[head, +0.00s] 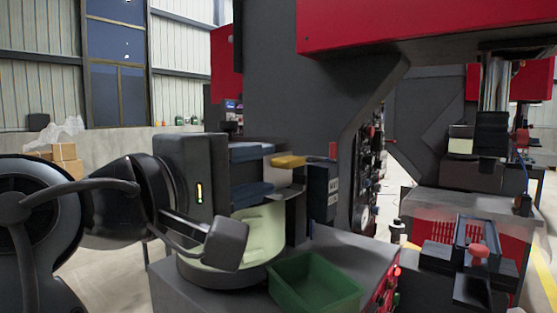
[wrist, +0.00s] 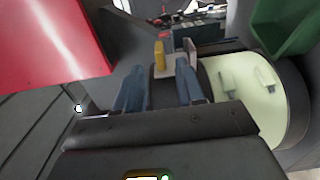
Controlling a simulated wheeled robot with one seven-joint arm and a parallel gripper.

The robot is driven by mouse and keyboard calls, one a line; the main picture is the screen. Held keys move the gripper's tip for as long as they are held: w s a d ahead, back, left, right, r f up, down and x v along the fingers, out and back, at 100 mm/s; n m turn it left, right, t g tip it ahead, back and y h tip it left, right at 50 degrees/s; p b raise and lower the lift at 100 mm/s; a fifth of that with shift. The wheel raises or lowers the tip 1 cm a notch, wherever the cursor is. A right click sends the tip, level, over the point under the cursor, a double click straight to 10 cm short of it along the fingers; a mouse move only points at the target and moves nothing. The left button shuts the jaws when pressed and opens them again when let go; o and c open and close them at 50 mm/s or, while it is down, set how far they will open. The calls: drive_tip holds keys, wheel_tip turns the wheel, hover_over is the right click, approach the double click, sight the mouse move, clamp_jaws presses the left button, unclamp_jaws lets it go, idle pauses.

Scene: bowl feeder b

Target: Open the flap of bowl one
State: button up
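A pale green feeder bowl (head: 262,232) stands on a grey base in the head view; it also shows at the right of the wrist view (wrist: 245,105). A yellow tab (head: 287,161) stands at a grey plate above the bowl's far side; I take these as the flap and its handle. In the wrist view the yellow tab (wrist: 160,56) lies beyond and between my fingertips. My gripper (head: 271,169) is open, its blue fingers (wrist: 160,76) spread apart with nothing held. I cannot tell whether the fingers touch the plate.
A green bin (head: 313,283) stands in front of the bowl and shows at the wrist view's upper right (wrist: 285,28). A dark box (head: 322,190) stands right of the flap. A large dark machine frame with a red beam (head: 425,25) overhangs behind. Light parts (wrist: 230,82) lie in the bowl.

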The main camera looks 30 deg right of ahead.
sight(281, 166)
drive_tip(key=p+x, duration=0.1)
drive_tip(key=x, duration=0.5)
clamp_jaws()
idle(0.3)
